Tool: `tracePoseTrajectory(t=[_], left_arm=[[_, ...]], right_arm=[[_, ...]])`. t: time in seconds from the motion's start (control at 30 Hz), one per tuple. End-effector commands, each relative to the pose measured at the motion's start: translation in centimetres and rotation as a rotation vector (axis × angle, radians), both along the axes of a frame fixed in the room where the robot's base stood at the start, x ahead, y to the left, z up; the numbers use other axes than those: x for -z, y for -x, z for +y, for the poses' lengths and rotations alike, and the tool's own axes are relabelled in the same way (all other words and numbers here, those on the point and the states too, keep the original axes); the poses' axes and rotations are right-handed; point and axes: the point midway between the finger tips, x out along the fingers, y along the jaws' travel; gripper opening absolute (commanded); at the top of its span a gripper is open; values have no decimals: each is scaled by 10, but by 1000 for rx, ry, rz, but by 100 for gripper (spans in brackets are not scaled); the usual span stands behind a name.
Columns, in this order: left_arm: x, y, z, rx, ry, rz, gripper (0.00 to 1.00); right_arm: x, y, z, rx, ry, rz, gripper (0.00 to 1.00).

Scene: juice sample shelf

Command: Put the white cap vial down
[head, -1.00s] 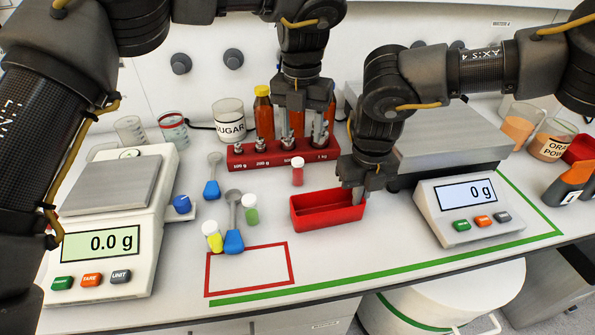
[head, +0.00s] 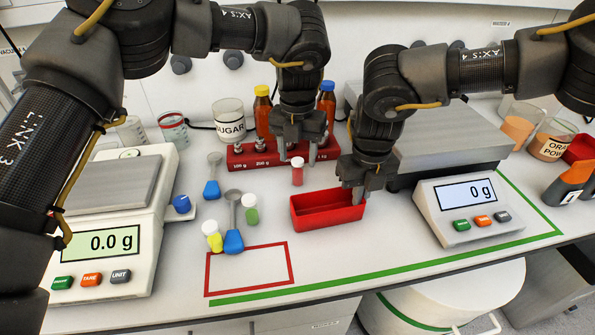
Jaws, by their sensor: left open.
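Several small vials stand upright on the bench: a red one (head: 297,173) with a pale top, a green one (head: 251,214) with a white cap, and a yellow one (head: 214,241) with a pale cap. I cannot tell which one the task names. My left gripper (head: 298,150) is open, fingers down, right above and behind the red vial's top. Nothing shows held in it. My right gripper (head: 360,193) is at the right end of the red tray (head: 328,216), its fingers at the rim. Whether it grips the rim is unclear.
A red weight rack (head: 242,159) stands behind the red vial, with amber bottles behind it. Blue scoops (head: 233,240) lie near the green and yellow vials. A red outlined rectangle (head: 249,270) on the bench is empty. Scales stand left (head: 108,240) and right (head: 470,208).

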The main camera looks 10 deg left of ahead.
Motion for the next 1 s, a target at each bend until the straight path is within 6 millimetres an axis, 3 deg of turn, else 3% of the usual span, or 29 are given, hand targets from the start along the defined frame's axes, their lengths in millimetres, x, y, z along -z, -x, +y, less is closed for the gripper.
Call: tracePoseTrajectory(t=[0.07,0.4,0.77,1.0], left_arm=[[0,0,0,0,0,0,44],[0,0,0,0,0,0,0],[-7,0,0,1,0,-1,0],[-51,-1,-1,0,1,-5,0]], right_arm=[[0,0,0,0,0,0,0],[0,0,0,0,0,0,0],[0,0,0,0,0,0,0],[0,0,0,0,0,0,0]])
